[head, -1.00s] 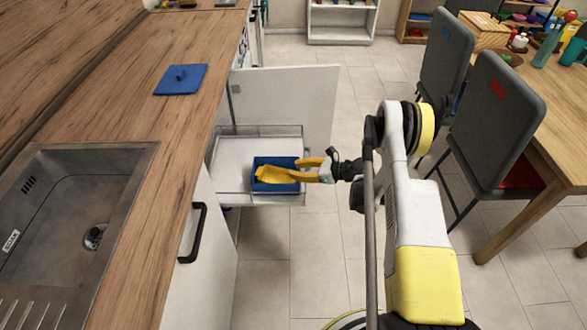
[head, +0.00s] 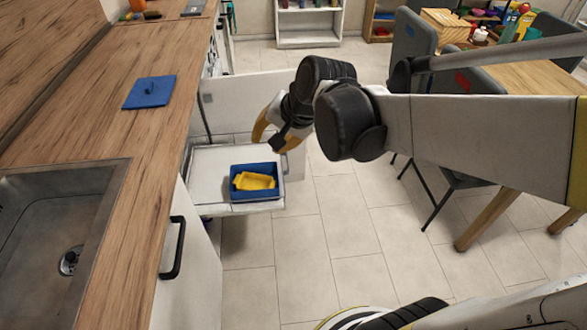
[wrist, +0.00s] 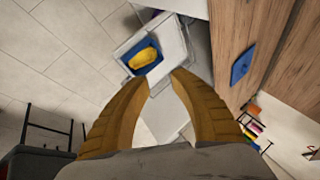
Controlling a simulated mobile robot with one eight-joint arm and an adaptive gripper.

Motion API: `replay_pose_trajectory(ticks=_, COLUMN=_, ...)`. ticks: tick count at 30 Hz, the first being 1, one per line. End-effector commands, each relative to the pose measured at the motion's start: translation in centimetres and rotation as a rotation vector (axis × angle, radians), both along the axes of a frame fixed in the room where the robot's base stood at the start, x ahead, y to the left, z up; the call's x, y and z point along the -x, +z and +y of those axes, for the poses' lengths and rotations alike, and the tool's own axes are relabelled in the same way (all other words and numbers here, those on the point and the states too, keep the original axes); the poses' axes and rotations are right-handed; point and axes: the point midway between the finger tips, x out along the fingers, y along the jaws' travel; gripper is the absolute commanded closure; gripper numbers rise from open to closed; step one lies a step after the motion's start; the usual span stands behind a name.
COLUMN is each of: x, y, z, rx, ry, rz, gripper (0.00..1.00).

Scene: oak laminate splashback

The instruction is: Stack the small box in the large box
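The large blue box (head: 257,194) stands on the pulled-out white drawer shelf (head: 212,163), near its front right corner. The small yellow box (head: 254,181) lies inside it; both also show in the wrist view, the blue box (wrist: 133,66) around the yellow box (wrist: 145,57). My gripper (head: 265,135) is above and behind the boxes, clear of them. In the wrist view its two yellow fingers (wrist: 162,82) are spread apart with nothing between them.
A blue lid with a knob (head: 149,92) lies on the wooden counter (head: 95,140) beside the sink (head: 45,220). An open cabinet door (head: 235,103) stands behind the shelf. Grey chairs and a wooden table (head: 510,84) are at right. The floor between is clear.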

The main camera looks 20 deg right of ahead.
Motion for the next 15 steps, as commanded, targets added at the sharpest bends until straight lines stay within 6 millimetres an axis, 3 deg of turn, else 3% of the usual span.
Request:
replay_pose_trajectory(ticks=1, x=2.4, y=0.5, z=0.2, rx=0.073, ry=0.063, rz=-0.018, gripper=0.73)
replay_pose_trajectory(ticks=6, x=9.0, y=1.0, z=-0.2, rx=0.334, ry=0.281, rz=-0.075, gripper=0.73)
replay_pose_trajectory(ticks=10, x=12.2, y=0.6, z=-0.7, rx=0.478, ry=0.404, rz=-0.102, gripper=0.73)
replay_pose_trajectory(ticks=15, x=14.0, y=0.3, z=-1.2, rx=0.565, ry=0.478, rz=-0.116, gripper=0.73)
